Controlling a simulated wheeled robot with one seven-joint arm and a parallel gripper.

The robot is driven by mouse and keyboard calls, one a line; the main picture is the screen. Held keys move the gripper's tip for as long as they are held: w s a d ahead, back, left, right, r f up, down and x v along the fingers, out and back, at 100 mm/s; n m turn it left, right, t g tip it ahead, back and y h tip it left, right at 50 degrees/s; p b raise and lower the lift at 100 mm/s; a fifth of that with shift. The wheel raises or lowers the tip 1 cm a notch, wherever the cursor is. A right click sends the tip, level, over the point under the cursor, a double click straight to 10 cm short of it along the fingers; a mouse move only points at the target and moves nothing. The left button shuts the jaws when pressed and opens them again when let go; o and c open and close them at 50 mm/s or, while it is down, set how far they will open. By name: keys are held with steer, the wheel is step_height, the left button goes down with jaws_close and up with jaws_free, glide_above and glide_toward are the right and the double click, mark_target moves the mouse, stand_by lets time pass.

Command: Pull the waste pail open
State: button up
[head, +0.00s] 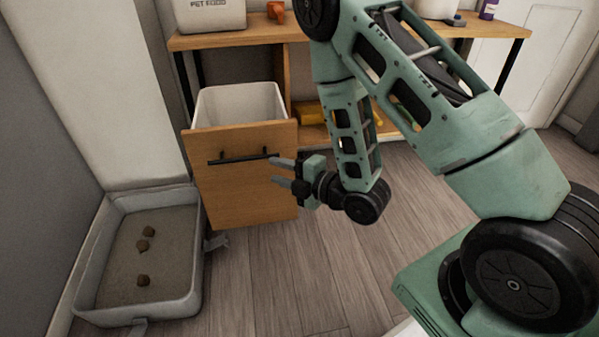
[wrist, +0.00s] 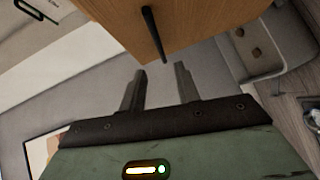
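The waste pail (head: 240,104) is a white bin behind a wooden drawer front (head: 240,190), under the bench. The drawer front stands out from the bench and the pail's open top shows. A black bar handle (head: 237,157) runs across the upper part of the front; it also shows in the wrist view (wrist: 153,32). My gripper (head: 272,171) is to the right of the handle, with its fingers pointing left toward it. In the wrist view the two fingers (wrist: 160,88) are apart with nothing between them. The handle's end lies just beyond the fingertips.
The wooden bench (head: 235,38) holds a pet food container (head: 210,12). The wooden floor (head: 300,290) in front is clear.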

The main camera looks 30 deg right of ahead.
steer(key=shift+p+v, duration=2.6)
